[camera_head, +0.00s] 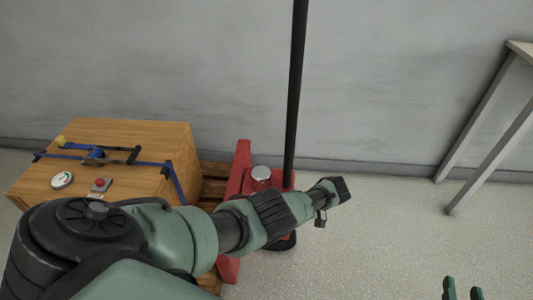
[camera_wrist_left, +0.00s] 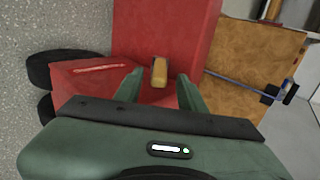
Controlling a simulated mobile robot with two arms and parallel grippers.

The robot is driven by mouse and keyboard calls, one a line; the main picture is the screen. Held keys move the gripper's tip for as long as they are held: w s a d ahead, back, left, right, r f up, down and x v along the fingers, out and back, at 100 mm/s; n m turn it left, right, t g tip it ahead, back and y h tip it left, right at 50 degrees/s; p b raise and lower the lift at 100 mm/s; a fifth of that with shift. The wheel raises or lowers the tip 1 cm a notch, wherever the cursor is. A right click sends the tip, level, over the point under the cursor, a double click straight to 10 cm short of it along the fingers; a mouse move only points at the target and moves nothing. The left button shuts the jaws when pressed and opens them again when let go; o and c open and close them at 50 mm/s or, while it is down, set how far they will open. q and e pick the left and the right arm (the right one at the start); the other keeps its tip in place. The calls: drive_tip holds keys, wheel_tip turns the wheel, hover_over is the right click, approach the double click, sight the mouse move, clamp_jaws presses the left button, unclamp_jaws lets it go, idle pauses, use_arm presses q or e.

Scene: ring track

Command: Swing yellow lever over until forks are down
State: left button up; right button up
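The yellow lever (camera_wrist_left: 159,70) shows in the left wrist view, a short rounded piece against the red body of the pallet truck (camera_wrist_left: 85,78). My left gripper (camera_wrist_left: 160,76) is open, with one finger on each side of the lever and gaps to both. In the head view my left arm reaches across the red truck (camera_head: 240,180), and I cannot make out its fingertips or the lever there. The forks are hidden, so their height cannot be told. My right gripper (camera_head: 463,291) is open and empty at the bottom right of the head view.
A wooden box (camera_head: 150,140) with blue straps, a gauge (camera_head: 62,180) and a red button (camera_head: 100,182) sits on a wooden pallet (camera_head: 213,180). The truck's black pole (camera_head: 296,85) rises near the wall. A table (camera_head: 490,120) stands at right. Floor between is clear.

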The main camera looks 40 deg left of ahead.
use_arm(q)
drive_tip(key=shift+v, duration=2.05)
